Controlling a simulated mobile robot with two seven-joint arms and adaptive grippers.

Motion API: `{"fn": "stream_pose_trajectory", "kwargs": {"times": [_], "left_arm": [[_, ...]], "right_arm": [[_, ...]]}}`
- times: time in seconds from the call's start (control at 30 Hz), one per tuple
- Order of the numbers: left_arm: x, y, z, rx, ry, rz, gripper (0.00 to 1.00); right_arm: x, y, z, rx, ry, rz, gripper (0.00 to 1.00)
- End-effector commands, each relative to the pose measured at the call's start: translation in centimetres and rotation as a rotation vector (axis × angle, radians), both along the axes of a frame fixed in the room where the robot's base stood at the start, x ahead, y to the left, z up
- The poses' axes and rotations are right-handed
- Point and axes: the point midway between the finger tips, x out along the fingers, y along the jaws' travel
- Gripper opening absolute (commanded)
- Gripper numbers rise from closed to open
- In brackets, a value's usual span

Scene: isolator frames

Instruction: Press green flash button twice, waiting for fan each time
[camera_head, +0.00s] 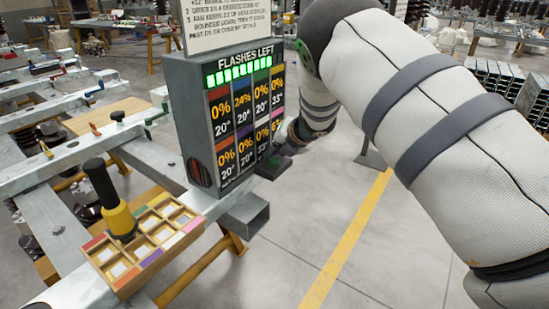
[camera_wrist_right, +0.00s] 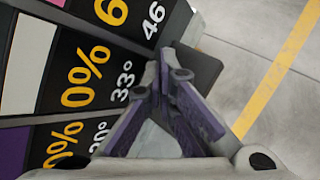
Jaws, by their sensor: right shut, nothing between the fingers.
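The grey display box (camera_head: 183,125) stands on a metal beam, headed FLASHES LEFT with a lit green segmented bar (camera_head: 238,75). Its panels show percentages and temperatures, mostly 0%, one at 24%. A dark round grille (camera_head: 200,174) is on its left side; I cannot tell if a fan turns there. My right gripper (camera_head: 287,146) is shut and empty, close to the box's lower right side. In the right wrist view its purple-padded fingers (camera_wrist_right: 165,67) point at a dark block (camera_wrist_right: 204,72) beside the panels. I see no green button. My left gripper is out of view.
A wooden tray (camera_head: 127,286) with coloured labels and several compartments sits on the beams at front left. A black and yellow tool (camera_head: 118,218) stands upright in it. A paper sign (camera_head: 228,22) rises above the box. Floor at right is open, with a yellow line (camera_head: 345,240).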

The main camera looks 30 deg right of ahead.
Motion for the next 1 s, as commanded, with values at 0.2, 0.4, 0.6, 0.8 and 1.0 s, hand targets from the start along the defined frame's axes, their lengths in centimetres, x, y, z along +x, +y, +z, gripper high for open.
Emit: {"fn": "stream_pose_trajectory", "kwargs": {"times": [0.2, 0.4, 0.6, 0.8, 1.0], "left_arm": [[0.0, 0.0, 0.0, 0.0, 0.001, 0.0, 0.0], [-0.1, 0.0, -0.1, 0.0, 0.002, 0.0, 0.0], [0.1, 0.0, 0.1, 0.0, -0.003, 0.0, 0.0], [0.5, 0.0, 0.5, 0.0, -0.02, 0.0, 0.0], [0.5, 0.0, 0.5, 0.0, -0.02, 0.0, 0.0]], "right_arm": [[0.0, 0.0, -0.3, -0.001, 0.001, 0.001, 0.0], [0.0, 0.0, -0.5, 0.001, 0.001, 0.001, 0.0], [0.0, 0.0, -0.1, 0.0, -0.001, 0.001, 0.0], [0.0, 0.0, 1.6, -0.001, -0.004, 0.001, 0.0], [0.0, 0.0, 1.6, 0.0, 0.0, 0.0, 0.0]]}}
